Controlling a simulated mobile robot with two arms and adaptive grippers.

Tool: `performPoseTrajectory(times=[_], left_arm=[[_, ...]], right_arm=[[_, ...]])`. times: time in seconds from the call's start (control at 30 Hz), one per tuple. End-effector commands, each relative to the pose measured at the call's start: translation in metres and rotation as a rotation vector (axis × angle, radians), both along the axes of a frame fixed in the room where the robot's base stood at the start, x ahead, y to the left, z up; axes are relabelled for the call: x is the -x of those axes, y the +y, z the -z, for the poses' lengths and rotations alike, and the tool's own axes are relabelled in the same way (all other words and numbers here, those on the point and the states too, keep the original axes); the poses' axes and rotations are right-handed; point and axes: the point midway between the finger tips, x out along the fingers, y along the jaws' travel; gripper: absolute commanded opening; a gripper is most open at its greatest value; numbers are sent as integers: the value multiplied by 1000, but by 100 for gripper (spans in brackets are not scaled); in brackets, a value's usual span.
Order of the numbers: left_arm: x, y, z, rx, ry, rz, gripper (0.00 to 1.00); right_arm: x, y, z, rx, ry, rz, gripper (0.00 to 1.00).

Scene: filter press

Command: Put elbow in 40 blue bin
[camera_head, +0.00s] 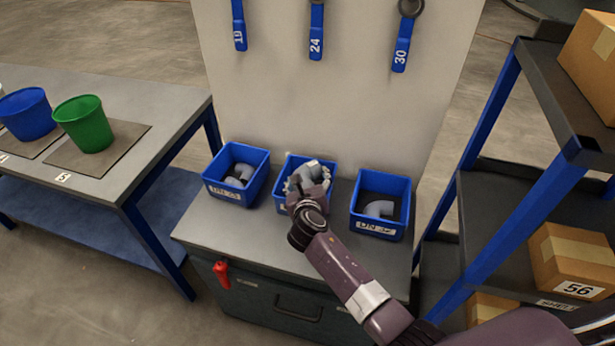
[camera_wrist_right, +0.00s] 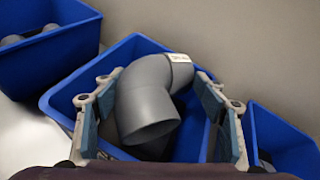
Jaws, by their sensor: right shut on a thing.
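A grey pipe elbow (camera_head: 312,172) is held in my right gripper (camera_head: 308,190) at the middle blue bin (camera_head: 284,200) on the cabinet top. In the right wrist view the elbow (camera_wrist_right: 148,100) sits between the two fingers of my right gripper (camera_wrist_right: 162,108), with a small white label on its far end. The bin's blue walls (camera_wrist_right: 135,50) show behind and around it. I cannot tell how far the elbow is above the bin floor. My gripper hides most of this bin's label. My left gripper is not in view.
A left blue bin (camera_head: 258,180) and a right blue bin (camera_head: 400,186) hold grey fittings, close on either side. A tall panel (camera_head: 330,100) with blue-handled tools stands behind. A shelf rack (camera_head: 485,130) with boxes is at right. A table (camera_head: 170,125) with buckets is at left.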

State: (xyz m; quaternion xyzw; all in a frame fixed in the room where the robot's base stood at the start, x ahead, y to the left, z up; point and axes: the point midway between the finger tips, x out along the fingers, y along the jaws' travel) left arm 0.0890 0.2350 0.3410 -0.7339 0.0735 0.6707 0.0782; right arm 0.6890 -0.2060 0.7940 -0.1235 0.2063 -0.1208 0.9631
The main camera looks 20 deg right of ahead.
Motion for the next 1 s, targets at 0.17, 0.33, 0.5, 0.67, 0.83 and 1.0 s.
performPoseTrajectory(times=[0.17, 0.33, 0.5, 0.67, 0.83, 1.0], left_arm=[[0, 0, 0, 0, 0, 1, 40], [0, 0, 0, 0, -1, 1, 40], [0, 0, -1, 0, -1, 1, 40], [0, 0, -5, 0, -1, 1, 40], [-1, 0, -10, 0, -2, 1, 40], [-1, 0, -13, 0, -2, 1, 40]], right_arm=[[0, 0, -1, 0, -1, 0, 81], [0, 0, 0, 0, 0, -1, 83], [0, 1, -1, 0, 0, -1, 83], [3, 2, -15, -2, 0, -1, 83], [31, 10, -26, -1, 0, -2, 83], [63, 20, -39, 0, -1, -1, 83]])
